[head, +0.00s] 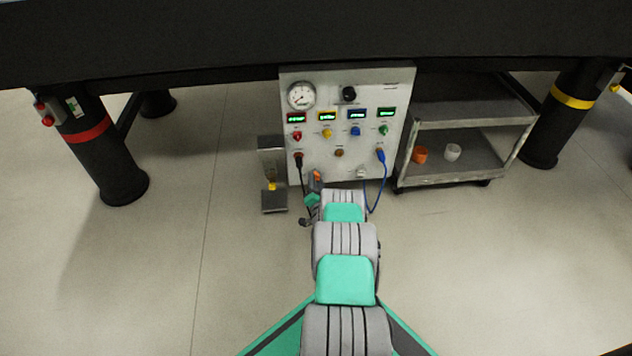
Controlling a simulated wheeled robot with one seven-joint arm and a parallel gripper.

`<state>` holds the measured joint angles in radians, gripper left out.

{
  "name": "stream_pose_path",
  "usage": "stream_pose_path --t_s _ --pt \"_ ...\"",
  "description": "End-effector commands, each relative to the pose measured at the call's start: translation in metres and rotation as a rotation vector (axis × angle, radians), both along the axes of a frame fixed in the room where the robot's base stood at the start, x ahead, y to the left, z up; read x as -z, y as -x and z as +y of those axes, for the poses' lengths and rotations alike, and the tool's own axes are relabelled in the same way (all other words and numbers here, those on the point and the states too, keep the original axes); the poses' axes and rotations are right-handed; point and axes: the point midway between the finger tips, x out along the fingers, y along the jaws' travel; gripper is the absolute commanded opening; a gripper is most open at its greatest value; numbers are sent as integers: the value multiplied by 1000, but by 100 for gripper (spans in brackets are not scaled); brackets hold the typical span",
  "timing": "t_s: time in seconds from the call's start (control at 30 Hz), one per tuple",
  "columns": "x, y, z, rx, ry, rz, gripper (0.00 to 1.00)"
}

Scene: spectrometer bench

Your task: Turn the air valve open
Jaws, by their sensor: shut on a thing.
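The grey control panel (348,125) stands under the dark bench, with a round gauge (301,95) at its upper left. A small orange handle (317,176), which looks like the air valve's, shows at the panel's lower left edge. My gripper (314,186) is at this handle and appears shut on it. The arm reaches up from the bottom of the picture and hides most of the fingers and the valve's body. The handle's exact angle is too small to tell.
A black cable (301,174) and a blue cable (381,172) hang from the panel close to my gripper. A grey stand with a yellow part (271,186) is just left. A grey cart (456,172) holds an orange cup (420,154) and a white cup (452,152). Open floor lies both sides.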

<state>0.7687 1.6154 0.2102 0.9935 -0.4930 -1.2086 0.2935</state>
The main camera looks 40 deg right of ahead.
Motion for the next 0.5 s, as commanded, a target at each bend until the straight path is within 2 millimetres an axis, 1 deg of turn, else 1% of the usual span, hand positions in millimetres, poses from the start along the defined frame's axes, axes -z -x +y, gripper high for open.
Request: stream_pose_path --t_s 0.5 --pt "0 0 0 0 -404 -276 0"
